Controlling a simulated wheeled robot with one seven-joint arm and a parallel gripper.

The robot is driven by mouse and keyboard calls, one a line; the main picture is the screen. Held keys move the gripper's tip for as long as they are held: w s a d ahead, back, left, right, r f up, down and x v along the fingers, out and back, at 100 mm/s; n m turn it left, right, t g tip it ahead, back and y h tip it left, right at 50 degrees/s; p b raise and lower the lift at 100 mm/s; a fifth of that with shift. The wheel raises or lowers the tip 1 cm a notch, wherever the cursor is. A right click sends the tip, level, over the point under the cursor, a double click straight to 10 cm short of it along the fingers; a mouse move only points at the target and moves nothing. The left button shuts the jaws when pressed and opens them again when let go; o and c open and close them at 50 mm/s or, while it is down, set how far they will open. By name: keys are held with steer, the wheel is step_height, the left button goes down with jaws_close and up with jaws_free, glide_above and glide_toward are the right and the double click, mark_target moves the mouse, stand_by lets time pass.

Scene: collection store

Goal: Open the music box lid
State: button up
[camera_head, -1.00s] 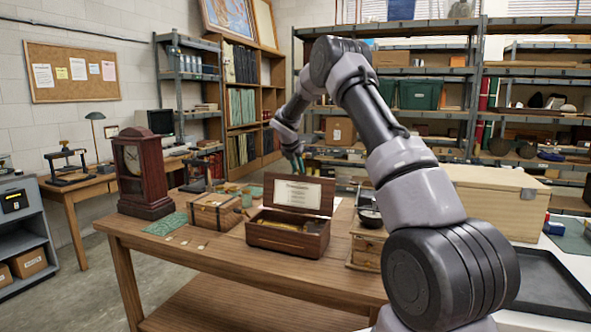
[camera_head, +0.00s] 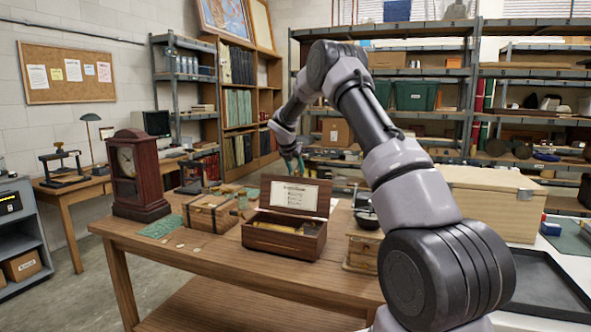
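The music box (camera_head: 283,239) is a dark wooden box on the wooden table. Its lid (camera_head: 318,191) stands raised at the back, with a pale printed card on its inner face. Something yellowish, perhaps the works, shows inside the box. My gripper (camera_head: 297,165) is above and behind the raised lid, pointing down. It is small in view, and its fingertips lie close to the lid's top edge in the picture. I cannot tell whether they touch the lid or whether the fingers are apart.
A dark red mantel clock (camera_head: 137,172), a strapped wooden case (camera_head: 209,213) and a green mat (camera_head: 160,226) are to the left. A smaller wooden box (camera_head: 362,250) stands right, partly behind my arm. A large pale crate (camera_head: 490,205) and a black tray (camera_head: 545,285) are farther right.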

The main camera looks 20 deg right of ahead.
steer(key=v, duration=1)
steer(key=shift+s+a+r, duration=0.2)
steer(key=shift+s+r, duration=0.05)
steer(key=shift+r, duration=0.05)
steer(key=s+r+m+y, duration=0.1)
steer(key=s+r+m, duration=0.65)
steer(key=s, duration=0.45)
steer(key=s+r+m+y, duration=0.2)
steer(key=s+r+m, duration=0.5)
steer(key=s, duration=0.5)
steer(key=s+a+f+m+y, duration=0.1)
steer(key=s+f+m, duration=0.1)
steer(key=s+m, duration=0.7)
steer(key=s+a+f+m+t+y, duration=0.1)
steer(key=s+f+m+y, duration=0.1)
steer(key=s+m, duration=0.7)
steer(key=s, duration=0.7)
steer(key=shift+s+a, duration=0.25)
steer(key=shift+a, duration=0.15)
